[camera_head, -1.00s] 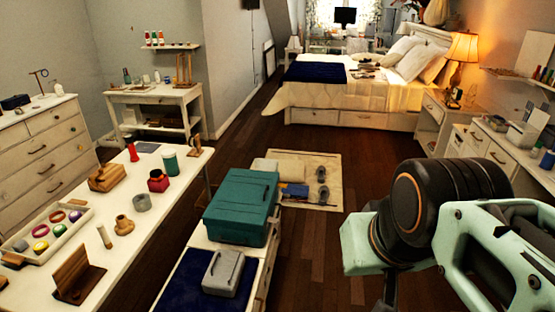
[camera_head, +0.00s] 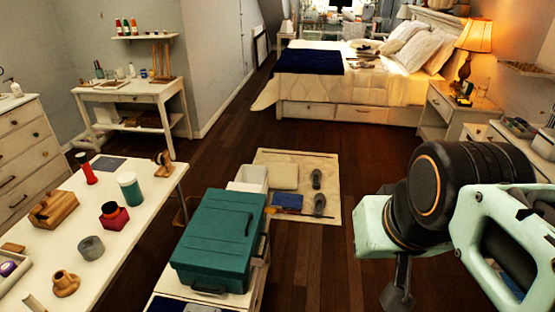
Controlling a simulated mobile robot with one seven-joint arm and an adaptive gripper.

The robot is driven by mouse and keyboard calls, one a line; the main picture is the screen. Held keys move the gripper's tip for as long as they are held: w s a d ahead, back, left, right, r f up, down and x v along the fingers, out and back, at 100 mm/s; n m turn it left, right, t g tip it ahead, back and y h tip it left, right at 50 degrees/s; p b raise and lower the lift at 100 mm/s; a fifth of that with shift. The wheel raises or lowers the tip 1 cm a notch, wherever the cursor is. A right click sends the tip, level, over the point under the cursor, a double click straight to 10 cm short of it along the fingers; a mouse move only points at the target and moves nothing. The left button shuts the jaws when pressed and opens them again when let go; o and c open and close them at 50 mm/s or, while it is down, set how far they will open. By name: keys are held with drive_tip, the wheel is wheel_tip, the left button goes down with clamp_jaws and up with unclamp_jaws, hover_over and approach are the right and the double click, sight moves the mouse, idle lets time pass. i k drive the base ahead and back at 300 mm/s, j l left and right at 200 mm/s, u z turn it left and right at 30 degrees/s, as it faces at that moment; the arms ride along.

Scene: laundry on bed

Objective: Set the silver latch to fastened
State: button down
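No silver latch can be clearly made out. A teal case (camera_head: 215,235) with a dark handle stands on a white cabinet (camera_head: 240,296) at bottom centre; a small pale detail at its lower front edge is too small to identify. A grey lidded box on the blue cloth (camera_head: 160,304) in front of it is almost wholly cut off by the bottom edge. My arm fills the right side. A dark part that may belong to my gripper (camera_head: 398,288) hangs below it, apart from the case; its fingers cannot be made out.
A white table (camera_head: 125,248) with a red cup, a green cylinder and wooden pieces stands at left. A beige mat (camera_head: 295,175) with shoes lies on the floor beyond the case. The bed (camera_head: 350,85) is at the back. Dark floor (camera_head: 310,265) is clear right of the cabinet.

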sight(259, 262)
drive_tip(key=i+z, duration=0.1)
drive_tip(key=i, duration=0.8)
